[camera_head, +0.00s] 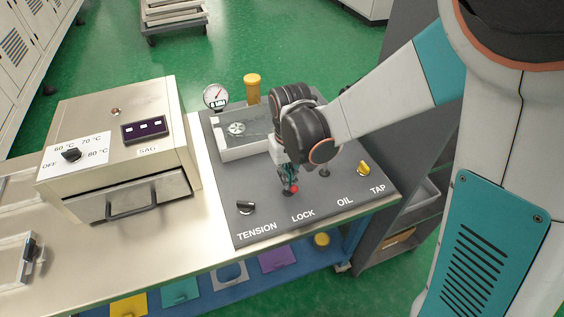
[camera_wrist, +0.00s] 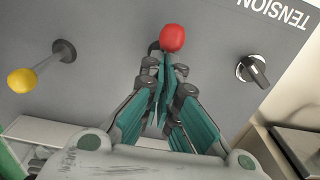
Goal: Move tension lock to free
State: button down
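The lock lever has a red ball knob (camera_head: 291,189) above the LOCK label on the grey panel (camera_head: 275,213). The red knob (camera_wrist: 172,38) is just beyond my fingertips in the wrist view, and its base shows to the left of the ball. My gripper (camera_head: 289,183) points down at the knob. In the wrist view my gripper's (camera_wrist: 166,66) teal fingers converge, with their tips close together. The ball is not between them, and I cannot tell whether the tips touch it. The black tension knob (camera_head: 245,207) is left of the lock.
A yellow lever (camera_head: 363,168) stands on the panel's right. A pressure gauge (camera_head: 215,96) and yellow cylinder (camera_head: 252,88) stand behind. A metal oven (camera_head: 125,150) with a handle is to the left. A white block (camera_head: 245,150) lies behind the knobs.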

jog(key=r+p, duration=0.1)
jog(key=r, duration=0.1)
jog(key=w+r+p, duration=0.1)
jog(key=r, duration=0.1)
jog(key=r+p, duration=0.1)
jog(key=shift+w+a+r+p, duration=0.15)
jog(key=shift+w+r+p, duration=0.15)
jog(key=shift+r, duration=0.1)
dwell(0.6)
